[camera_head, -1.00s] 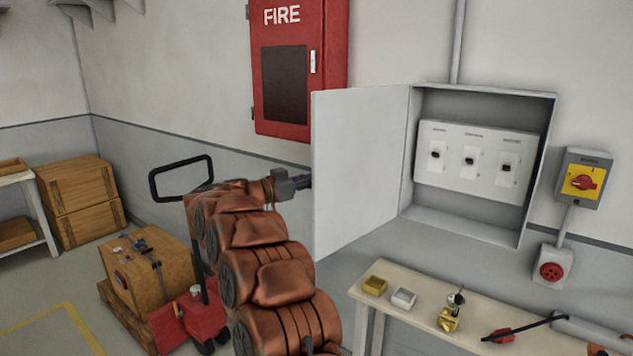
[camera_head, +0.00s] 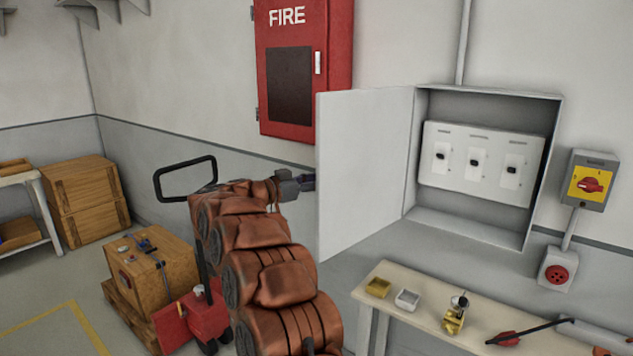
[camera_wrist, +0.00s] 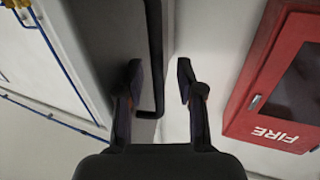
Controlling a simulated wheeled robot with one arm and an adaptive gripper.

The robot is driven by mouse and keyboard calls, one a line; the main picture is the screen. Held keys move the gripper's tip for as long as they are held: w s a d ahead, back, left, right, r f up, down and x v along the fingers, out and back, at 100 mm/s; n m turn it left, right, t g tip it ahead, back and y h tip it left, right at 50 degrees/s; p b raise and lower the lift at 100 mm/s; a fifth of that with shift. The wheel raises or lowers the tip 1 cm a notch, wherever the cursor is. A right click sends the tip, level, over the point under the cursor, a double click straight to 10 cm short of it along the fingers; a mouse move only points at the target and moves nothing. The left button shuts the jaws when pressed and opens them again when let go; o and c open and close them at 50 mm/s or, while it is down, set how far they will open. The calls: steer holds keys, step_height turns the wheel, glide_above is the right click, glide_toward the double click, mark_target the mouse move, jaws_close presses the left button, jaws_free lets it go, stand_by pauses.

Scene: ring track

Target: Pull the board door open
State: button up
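The board door (camera_head: 362,170) is a pale grey panel hinged at the left side of the wall box (camera_head: 488,240). In the head view it stands swung wide open, and the switches inside show. My gripper (camera_head: 308,182) is at the door's free left edge, its tips partly hidden behind the door. In the wrist view my gripper (camera_wrist: 160,78) is open, its two dark fingers well apart. A black bar handle (camera_wrist: 155,55) runs between them beside the door's dark outer face (camera_wrist: 105,35). I see gaps between the handle and the fingers.
A red fire cabinet (camera_head: 303,70) hangs on the wall left of the door. A bench (camera_head: 425,318) with small items stands below the box. A red pallet truck (camera_head: 193,315) and a wooden crate (camera_head: 160,285) are left of my arm.

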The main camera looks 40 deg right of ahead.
steer(key=shift+a, duration=0.1)
steer(key=w+a, duration=0.1)
steer(key=a, duration=1)
steer(key=shift+a, duration=0.4)
